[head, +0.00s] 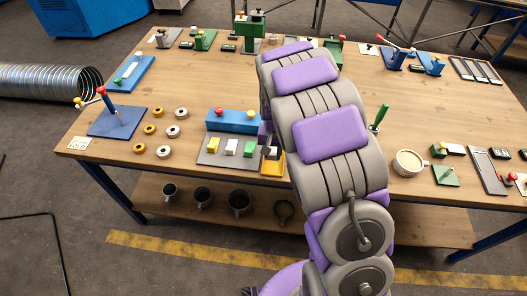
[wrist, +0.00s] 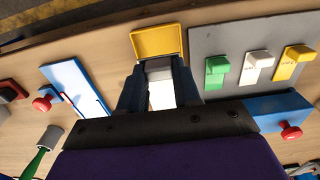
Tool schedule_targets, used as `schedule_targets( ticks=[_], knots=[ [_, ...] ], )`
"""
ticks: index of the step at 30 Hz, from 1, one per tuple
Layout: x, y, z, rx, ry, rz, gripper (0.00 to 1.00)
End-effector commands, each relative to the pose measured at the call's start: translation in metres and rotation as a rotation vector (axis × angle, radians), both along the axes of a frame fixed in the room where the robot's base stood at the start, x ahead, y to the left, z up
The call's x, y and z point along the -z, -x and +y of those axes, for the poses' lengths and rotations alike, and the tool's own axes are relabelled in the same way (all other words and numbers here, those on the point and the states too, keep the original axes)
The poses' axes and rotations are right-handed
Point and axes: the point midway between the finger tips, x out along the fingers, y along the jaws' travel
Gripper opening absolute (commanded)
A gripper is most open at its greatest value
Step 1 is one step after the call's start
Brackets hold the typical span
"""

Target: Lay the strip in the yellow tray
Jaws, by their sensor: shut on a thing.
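The yellow tray (wrist: 157,35) lies on the wooden bench, straight ahead of my fingertips in the wrist view. In the head view, part of the yellow tray (head: 272,169) shows just left of my arm. My gripper (wrist: 159,88) is shut on a pale strip (wrist: 161,96), which shows white between the two dark fingers with a grey end by the tray's near edge. I cannot tell whether the strip touches the tray. In the head view, my gripper (head: 267,143) is small beside the tray, and the strip cannot be made out there.
A grey board (wrist: 235,45) beside the tray bears a green block (wrist: 217,70), a white block (wrist: 257,66) and a yellow block (wrist: 297,60). A blue block (head: 231,121) with a red knob stands behind them. A blue-and-white fixture (wrist: 76,86) lies on the tray's other side.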

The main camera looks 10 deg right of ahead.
Motion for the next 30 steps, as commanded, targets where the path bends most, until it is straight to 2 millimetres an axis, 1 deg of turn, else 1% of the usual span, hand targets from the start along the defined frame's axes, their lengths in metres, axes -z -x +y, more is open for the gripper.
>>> schedule_targets(
  ticks=[4,9,14,17,25,30],
  knots=[
    [0.007,-0.001,0.002,0.000,0.003,0.001,0.08],
    [0.022,-0.001,0.018,-0.003,0.021,0.001,0.08],
    [0.037,-0.001,0.026,-0.004,0.028,0.002,0.08],
    [0.046,-0.001,0.024,-0.004,0.026,0.002,0.08],
    [0.065,-0.001,0.008,-0.002,0.010,0.001,0.08],
    [0.072,-0.001,0.012,-0.002,0.015,0.000,0.08]
  ],
)
